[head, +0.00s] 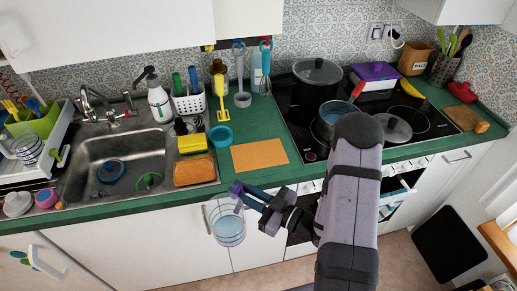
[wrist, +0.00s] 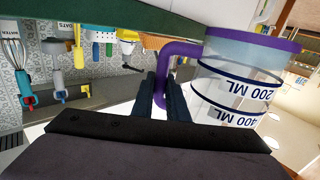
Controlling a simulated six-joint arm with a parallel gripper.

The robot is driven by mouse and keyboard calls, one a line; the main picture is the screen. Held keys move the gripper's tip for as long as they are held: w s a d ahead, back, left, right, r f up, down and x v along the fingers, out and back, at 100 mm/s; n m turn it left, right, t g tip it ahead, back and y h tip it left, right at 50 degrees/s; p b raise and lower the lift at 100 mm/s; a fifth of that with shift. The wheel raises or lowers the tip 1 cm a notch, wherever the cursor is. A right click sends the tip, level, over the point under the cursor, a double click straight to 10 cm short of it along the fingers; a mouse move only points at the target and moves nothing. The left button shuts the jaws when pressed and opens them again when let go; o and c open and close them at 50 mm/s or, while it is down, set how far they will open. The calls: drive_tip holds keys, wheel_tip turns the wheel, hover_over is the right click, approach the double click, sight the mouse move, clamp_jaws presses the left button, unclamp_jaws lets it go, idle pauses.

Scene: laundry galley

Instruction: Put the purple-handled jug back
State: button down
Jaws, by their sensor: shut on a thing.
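The clear jug (head: 228,230) with dark blue measuring rings hangs in front of the white cabinet doors, below the counter's front edge. My gripper (head: 250,198) is shut on its purple handle (head: 236,187). In the wrist view the jug (wrist: 240,85) lies right of the fingers, and my gripper (wrist: 163,88) grips the purple handle (wrist: 180,48). The wrist picture is upside down and so are the jug's marks, so the jug looks roughly upright. No contents can be made out in it.
The green counter (head: 275,172) holds an orange mat (head: 259,155), a teal bowl (head: 221,136) and a utensil caddy (head: 189,102). The sink (head: 118,160) is left; the hob with pots (head: 317,80) is right. Utensils hang at the back wall.

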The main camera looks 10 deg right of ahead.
drive_tip(key=w+d+r+m+t+h+p, duration=0.25)
drive_tip(key=w+r+m+h, duration=0.2)
drive_tip(key=w+r, duration=1)
drive_tip(key=w+d+f+m+t+h, duration=0.1)
drive_tip(key=w+d+m+t+h, duration=0.15)
drive_tip(key=d+m+h, duration=0.8)
drive_tip(key=d+f+n+h+p, duration=0.1)
drive_tip(key=d+f+n, duration=0.2)
drive_tip(key=d+f, duration=0.2)
drive_tip(key=shift+w+d+f, duration=0.3)
drive_tip(key=shift+w+f, duration=0.05)
drive_tip(key=shift+f, duration=0.75)
drive_tip(key=shift+f+p, duration=0.5)
drive_tip(key=shift+f, duration=1.4)
